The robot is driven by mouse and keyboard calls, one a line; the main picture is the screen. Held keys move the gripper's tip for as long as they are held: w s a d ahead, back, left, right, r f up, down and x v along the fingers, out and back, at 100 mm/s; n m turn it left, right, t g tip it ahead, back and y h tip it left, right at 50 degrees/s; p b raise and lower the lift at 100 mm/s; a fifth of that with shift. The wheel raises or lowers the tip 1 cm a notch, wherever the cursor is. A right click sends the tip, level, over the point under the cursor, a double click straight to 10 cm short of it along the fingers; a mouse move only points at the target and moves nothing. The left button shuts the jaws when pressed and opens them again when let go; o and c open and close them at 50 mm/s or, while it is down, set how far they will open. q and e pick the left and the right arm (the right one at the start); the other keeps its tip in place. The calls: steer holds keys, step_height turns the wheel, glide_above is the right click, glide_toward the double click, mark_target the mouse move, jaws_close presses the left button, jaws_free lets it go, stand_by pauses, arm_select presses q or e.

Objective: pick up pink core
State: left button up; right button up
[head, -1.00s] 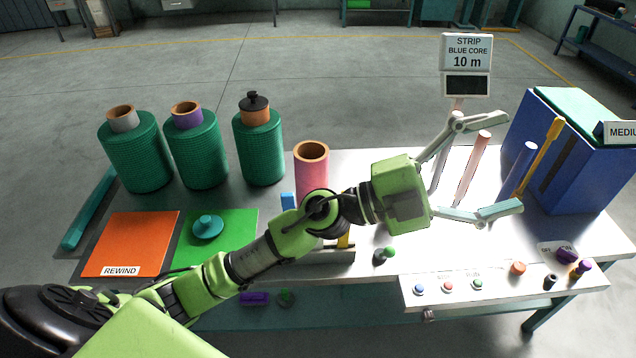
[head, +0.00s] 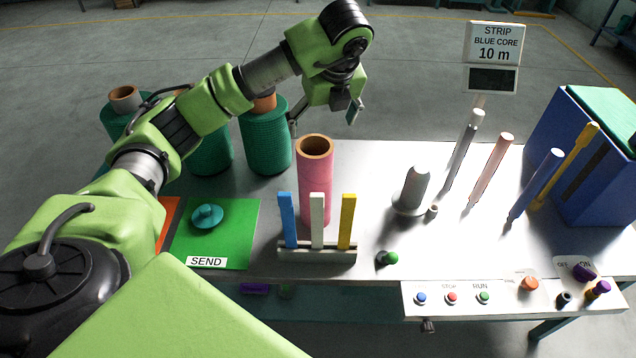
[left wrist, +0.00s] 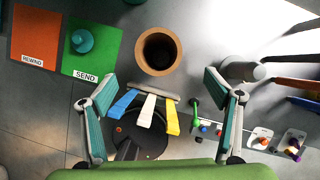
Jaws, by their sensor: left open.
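The pink core (head: 316,190) is an upright pink tube with a brown open top, standing on the white table behind a small rack. In the left wrist view its round open top (left wrist: 158,50) shows just beyond the fingertips, roughly centred between them. My left gripper (head: 323,118) is open and empty, pointing down above and slightly behind the core, apart from it in the head view. Its two fingers spread wide on either side in the left wrist view (left wrist: 160,88). My right gripper is not in view.
A rack (head: 318,253) with blue, white and yellow strips stands in front of the core. Green rolls (head: 266,140) stand behind left, partly behind my arm. A grey-white post (head: 412,190) and slanted rods stand right. A green SEND mat (head: 235,240) lies left.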

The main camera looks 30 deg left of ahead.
arm_select(q)
steer(key=p, duration=0.2)
glide_toward(315, 150)
steer(key=s, duration=0.2)
steer(key=p+x, duration=0.1)
steer(key=x, duration=0.1)
steer(key=p+x, duration=0.1)
steer(key=d+p+x, duration=0.1)
steer(key=x, duration=0.1)
steer(key=shift+s+f+p, duration=0.15)
steer(key=shift+f+p, duration=0.15)
steer(key=shift+f, duration=0.2)
steer(key=shift+a+f, duration=0.1)
steer(key=shift+f, duration=0.15)
steer(key=c, duration=2.2)
steer(key=shift+o, duration=0.2)
steer(key=shift+r, duration=0.1)
